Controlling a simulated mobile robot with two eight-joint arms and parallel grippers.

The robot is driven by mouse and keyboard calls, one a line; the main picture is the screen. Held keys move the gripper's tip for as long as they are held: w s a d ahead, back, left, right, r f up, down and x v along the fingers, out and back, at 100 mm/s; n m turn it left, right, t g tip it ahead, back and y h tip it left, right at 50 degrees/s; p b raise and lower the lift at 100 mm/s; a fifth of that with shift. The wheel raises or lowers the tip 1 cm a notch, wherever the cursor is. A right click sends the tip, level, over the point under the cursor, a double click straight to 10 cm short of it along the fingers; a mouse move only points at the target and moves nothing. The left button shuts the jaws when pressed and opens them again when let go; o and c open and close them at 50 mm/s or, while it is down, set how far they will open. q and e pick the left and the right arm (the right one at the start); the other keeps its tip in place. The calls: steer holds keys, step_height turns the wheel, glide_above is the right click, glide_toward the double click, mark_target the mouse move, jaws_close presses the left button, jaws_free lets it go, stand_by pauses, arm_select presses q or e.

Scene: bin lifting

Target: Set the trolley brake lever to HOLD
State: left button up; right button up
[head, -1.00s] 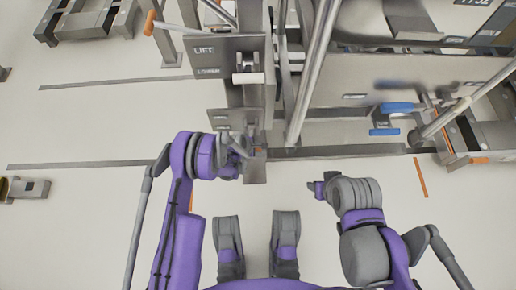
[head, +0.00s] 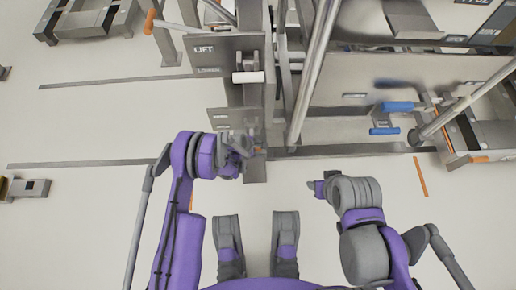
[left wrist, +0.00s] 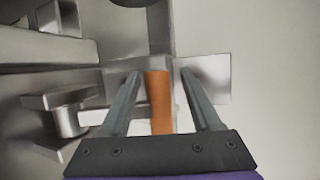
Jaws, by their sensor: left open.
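My left gripper (head: 246,146) is at the foot of the trolley's upright post, beside a small metal plate (head: 230,118) whose lettering I cannot read. In the left wrist view, its two fingers (left wrist: 160,76) are open on either side of an orange handle (left wrist: 158,100), with gaps on both sides. This looks like the brake lever's grip; only a speck of orange shows in the head view. Whether it stands at HOLD cannot be read. My right gripper (head: 318,188) is low at the right, away from the trolley, and its jaws are unclear.
Above is a plate marked LIFT (head: 204,50) with a white roller handle (head: 248,77). Metal posts and panels fill the upper right, with blue handles (head: 397,106). A metal fixture (head: 28,188) lies at far left. Open floor (head: 90,120) is at left.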

arm_select(q)
steer(key=p+v, duration=0.2)
steer(key=v, duration=0.8)
steer(key=shift+a+r+p, duration=0.2)
steer(key=shift+r+p, duration=0.15)
steer(key=shift+s, duration=0.1)
